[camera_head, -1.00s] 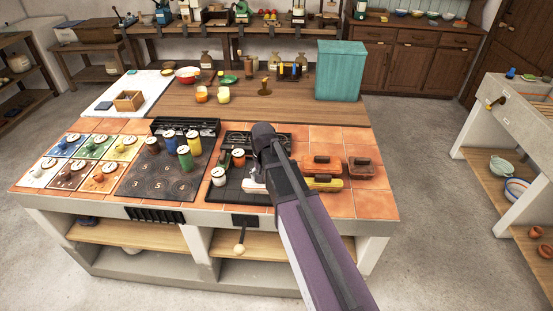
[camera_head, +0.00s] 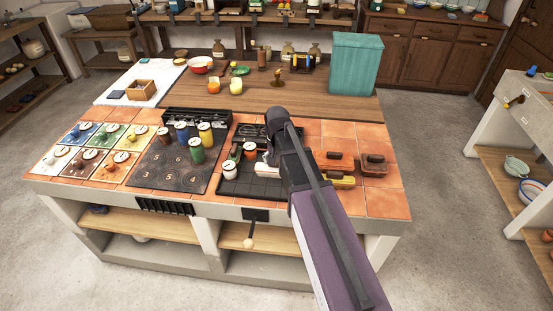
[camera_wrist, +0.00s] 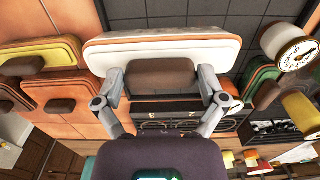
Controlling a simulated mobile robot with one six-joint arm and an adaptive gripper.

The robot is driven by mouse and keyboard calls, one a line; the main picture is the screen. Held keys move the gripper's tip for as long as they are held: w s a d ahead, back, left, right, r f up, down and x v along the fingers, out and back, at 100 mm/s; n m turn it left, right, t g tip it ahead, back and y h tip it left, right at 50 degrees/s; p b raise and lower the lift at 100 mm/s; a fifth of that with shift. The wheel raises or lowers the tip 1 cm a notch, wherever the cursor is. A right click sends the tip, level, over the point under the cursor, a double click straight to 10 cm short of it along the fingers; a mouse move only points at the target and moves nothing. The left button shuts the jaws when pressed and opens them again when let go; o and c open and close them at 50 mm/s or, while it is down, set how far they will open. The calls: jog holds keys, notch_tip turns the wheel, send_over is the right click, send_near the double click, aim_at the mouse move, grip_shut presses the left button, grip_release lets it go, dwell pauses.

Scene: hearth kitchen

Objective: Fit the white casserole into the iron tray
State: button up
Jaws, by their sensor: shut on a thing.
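The white casserole (camera_wrist: 160,50) has a brown knob and an orange lower edge. My gripper (camera_wrist: 163,88) is shut on the brown knob, one finger at each end, in the wrist view. In the head view the white casserole (camera_head: 263,168) is mostly hidden behind my arm and gripper (camera_head: 272,152). The dark gridded iron tray (camera_head: 245,186) lies on the tiled counter. The casserole shows over its right part in that view. The tray's grid (camera_wrist: 195,12) also shows behind the casserole in the wrist view. I cannot tell whether the casserole touches it.
A yellow casserole (camera_head: 341,182) and two reddish ones, (camera_head: 338,161) and (camera_head: 374,166), stand right of the tray. Bare tiles (camera_head: 385,200) lie at the front right.

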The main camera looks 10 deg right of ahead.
jog(key=w+d+r+p, duration=0.1)
jog(key=w+r+p, duration=0.1)
jog(key=w, duration=0.4)
jog(key=w+d+r+p, duration=0.2)
jog(key=w+r, duration=0.1)
jog(key=w, duration=0.4)
jog(key=shift+w+p, duration=0.25)
jog(key=shift+p, duration=0.05)
jog(key=shift+f, duration=0.15)
notch_tip(320, 180, down, 6)
jog(key=b, duration=0.6)
jog(key=shift+f+b, duration=1.9)
jog(key=shift+b, duration=0.15)
